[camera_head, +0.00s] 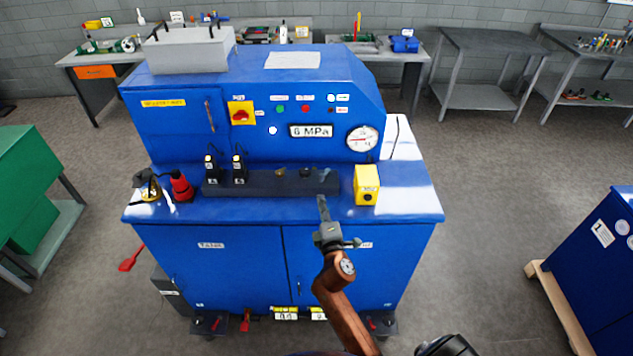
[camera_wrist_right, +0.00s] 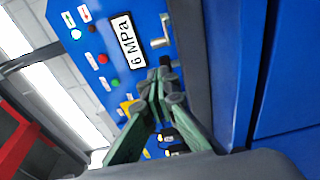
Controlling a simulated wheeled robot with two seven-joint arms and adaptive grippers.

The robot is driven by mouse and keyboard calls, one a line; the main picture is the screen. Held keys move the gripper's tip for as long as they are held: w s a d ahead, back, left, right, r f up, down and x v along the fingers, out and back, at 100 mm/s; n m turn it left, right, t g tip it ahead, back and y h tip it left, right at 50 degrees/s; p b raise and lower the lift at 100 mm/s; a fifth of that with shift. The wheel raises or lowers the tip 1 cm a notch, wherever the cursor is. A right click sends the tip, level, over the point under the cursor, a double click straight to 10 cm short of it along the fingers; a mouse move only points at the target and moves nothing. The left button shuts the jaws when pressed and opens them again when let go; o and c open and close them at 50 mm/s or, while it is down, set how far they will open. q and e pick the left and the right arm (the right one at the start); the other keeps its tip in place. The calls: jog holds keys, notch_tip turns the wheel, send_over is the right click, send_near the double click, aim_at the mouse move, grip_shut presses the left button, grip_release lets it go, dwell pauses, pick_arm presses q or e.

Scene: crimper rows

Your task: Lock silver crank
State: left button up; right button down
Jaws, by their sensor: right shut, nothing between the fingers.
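A small silver crank-like piece (camera_wrist_right: 163,32) shows in the right wrist view, above and apart from my fingertips, beside the dark bar. In the head view, small dull fittings (camera_head: 305,172) sit on the right part of the black bar (camera_head: 255,190); which is the silver crank is hard to tell there. My right gripper (camera_head: 323,207) is shut and empty, in front of the bar's right end. In the right wrist view its fingertips (camera_wrist_right: 163,82) come together near the bar and partly hide what is behind them. My left gripper is not in view.
The blue machine (camera_head: 213,228) carries a pressure gauge (camera_head: 362,138) and a 6 MPa display (camera_head: 310,131). Two black upright units (camera_head: 239,170) stand on the bar's left half. A yellow box (camera_head: 367,184) stands right of the bar; a red part (camera_head: 182,188) stands left.

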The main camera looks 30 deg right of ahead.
aim_at(316, 188)
jog(key=x, duration=0.3)
jog(key=shift+a, duration=0.15)
jog(key=x, duration=0.6)
jog(key=shift+w, duration=0.2)
jog(key=shift+w+d+f, duration=0.1)
jog(key=shift+w+d, duration=0.15)
jog(key=shift+w, duration=0.1)
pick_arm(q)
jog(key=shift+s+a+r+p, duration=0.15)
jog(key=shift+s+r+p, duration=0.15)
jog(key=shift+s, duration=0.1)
